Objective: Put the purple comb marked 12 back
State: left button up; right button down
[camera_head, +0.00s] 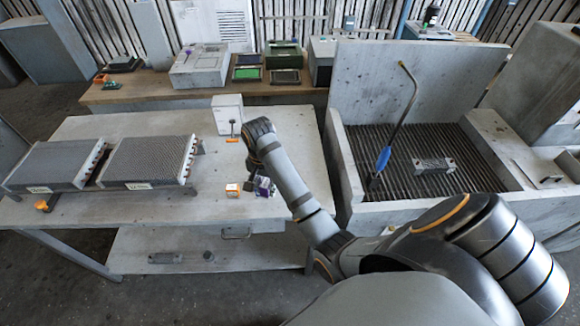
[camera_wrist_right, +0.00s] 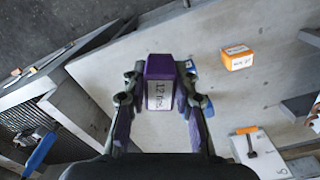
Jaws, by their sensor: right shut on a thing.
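The purple comb marked 12 (camera_wrist_right: 158,80) sits between the fingers of my right gripper (camera_wrist_right: 160,105) in the right wrist view, its white label facing the camera. The fingers are shut on it. In the head view the purple comb (camera_head: 264,186) shows small below my right wrist, over the front right of the pale table. I cannot tell whether it touches the tabletop. Blue parts (camera_wrist_right: 190,65) show just behind it in the wrist view. An orange block with a white label (camera_head: 233,190) stands to its left in the head view. My left gripper is not in view.
Two finned coil blocks (camera_head: 148,161) lie on the left of the pale table (camera_head: 85,125). A white box (camera_head: 228,115) stands behind my wrist. A slatted bench (camera_head: 440,140) with a blue-handled wand (camera_head: 384,157) is at right.

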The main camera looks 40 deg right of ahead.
jog(key=d+f+b, duration=0.1)
jog(key=d, duration=0.1)
jog(key=w+d+f+b, duration=0.1)
jog(key=d+f+b, duration=0.1)
jog(key=d, duration=0.1)
jog(key=d+f+b, duration=0.1)
jog(key=d+f, duration=0.1)
jog(key=d, duration=0.1)
jog(key=shift+w+f, duration=0.25)
jog(key=shift+w+d+f+p, duration=0.35)
jog(key=shift+d+f+p, duration=0.25)
jog(key=shift+f+p, duration=0.15)
jog(key=shift+d+f, duration=0.1)
jog(key=shift+f, duration=0.15)
jog(key=shift+d+f, duration=0.2)
jog(key=shift+d, duration=0.05)
notch_tip(320, 180, down, 2)
jog(key=shift+d+f+p, duration=0.1)
jog(key=shift+f+p, duration=0.15)
jog(key=shift+p, duration=0.5)
jog(key=shift+w+f, duration=0.1)
jog(key=shift+f, duration=0.35)
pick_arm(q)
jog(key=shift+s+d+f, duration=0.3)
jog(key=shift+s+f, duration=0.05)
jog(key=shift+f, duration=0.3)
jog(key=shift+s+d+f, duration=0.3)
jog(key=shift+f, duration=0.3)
